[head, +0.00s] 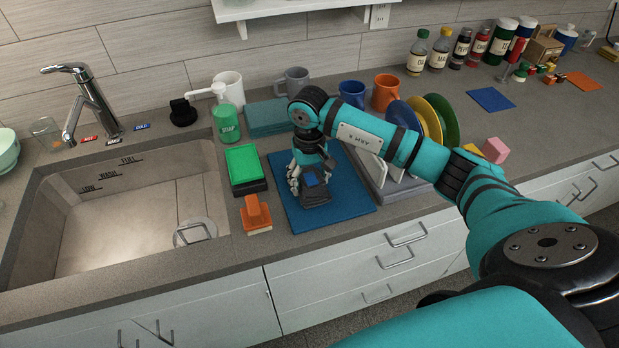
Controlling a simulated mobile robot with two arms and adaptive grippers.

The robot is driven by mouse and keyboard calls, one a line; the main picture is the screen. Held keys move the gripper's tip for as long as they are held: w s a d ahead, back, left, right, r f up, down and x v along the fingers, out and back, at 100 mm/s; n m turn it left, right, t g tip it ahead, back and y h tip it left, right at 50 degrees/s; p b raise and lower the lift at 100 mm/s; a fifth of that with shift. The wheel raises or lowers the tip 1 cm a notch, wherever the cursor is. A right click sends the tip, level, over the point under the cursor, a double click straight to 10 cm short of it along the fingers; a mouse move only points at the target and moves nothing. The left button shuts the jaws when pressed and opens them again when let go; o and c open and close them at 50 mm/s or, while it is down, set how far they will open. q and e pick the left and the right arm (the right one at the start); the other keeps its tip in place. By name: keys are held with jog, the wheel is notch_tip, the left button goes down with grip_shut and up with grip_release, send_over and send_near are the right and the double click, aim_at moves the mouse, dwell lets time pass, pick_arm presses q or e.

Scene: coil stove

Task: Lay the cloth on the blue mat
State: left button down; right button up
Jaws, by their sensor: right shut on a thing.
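The large blue mat (352,212) lies flat on the counter to the right of the sink. My right gripper (310,186) points down over the middle of this mat. It is shut on a small dark grey bundle (317,199), which looks like the cloth. A small blue patch shows between the fingers; I cannot tell whether it is part of the bundle. The bundle is low over the mat, and I cannot tell whether it touches. The gripper and wrist hide part of it. My left gripper is not in view.
Left of the mat are a green-topped sponge (243,165), an orange-handled brush (257,214) and the sink (130,220). A folded teal stack (266,117) and mugs stand behind. A rack with coloured plates (441,120) is close on the right, beside my arm.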

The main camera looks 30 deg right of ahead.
aim_at(309, 177)
jog(key=o, duration=1)
jog(key=shift+f, duration=0.1)
jog(key=shift+o, duration=0.2)
jog(key=shift+r, duration=0.3)
notch_tip(309, 177, up, 12)
jog(key=b, duration=0.3)
jog(key=shift+f, duration=0.15)
